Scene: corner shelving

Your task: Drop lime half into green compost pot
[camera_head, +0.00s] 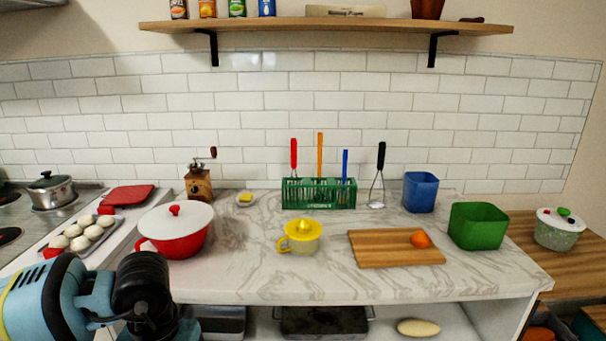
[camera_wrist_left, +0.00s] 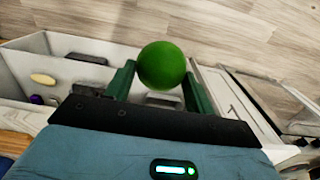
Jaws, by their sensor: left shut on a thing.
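The lime half (camera_wrist_left: 162,62) shows in the left wrist view as a round green shape; its cut face is not visible. My left gripper (camera_wrist_left: 160,72) is shut on it, with a green finger on either side. The grip is out of sight in the head view, where only my left arm shows at the lower left. The green pot (camera_head: 478,227), square and open-topped, stands at the right end of the marble counter, far to the right of my left arm. Its bottom is hidden. My right gripper is not in view.
A cutting board (camera_head: 396,250) with an orange piece (camera_head: 420,239) lies left of the green pot. A blue container (camera_head: 420,192) stands behind. A yellow juicer (camera_head: 300,236), red pot (camera_head: 176,230) and green rack (camera_head: 318,194) occupy the counter. The front centre of the counter is clear.

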